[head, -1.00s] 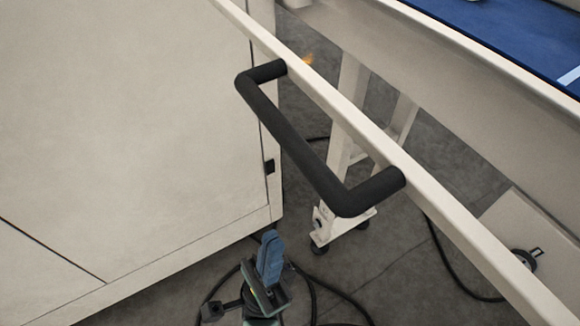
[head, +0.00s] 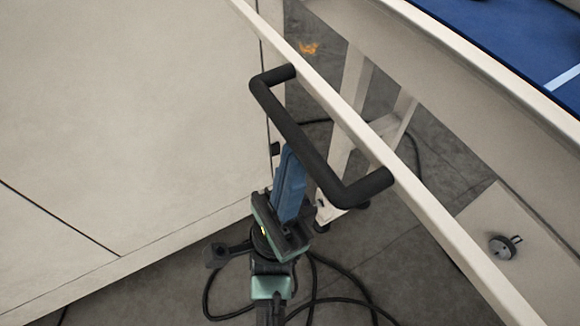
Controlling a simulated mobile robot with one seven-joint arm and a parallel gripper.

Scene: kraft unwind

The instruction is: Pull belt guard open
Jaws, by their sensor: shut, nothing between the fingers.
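The belt guard's edge shows as a long cream bar (head: 425,205) running diagonally from upper left to lower right. A black U-shaped handle (head: 305,148) is fixed to it and stands out toward the lower left. My gripper (head: 289,165), with blue fingers, comes up from below, its fingers pointing up at the handle's long grip. The fingers are shut with nothing between them. Their upper ends meet the grip's outline and are partly hidden by it; I cannot tell whether they touch it.
A large cream cabinet (head: 120,120) stands close on the left. Behind the bar are a cream support leg (head: 350,110) and a machine frame with a blue surface (head: 510,35). Black cables (head: 345,300) lie on the grey floor. A round dark fitting (head: 503,246) is at right.

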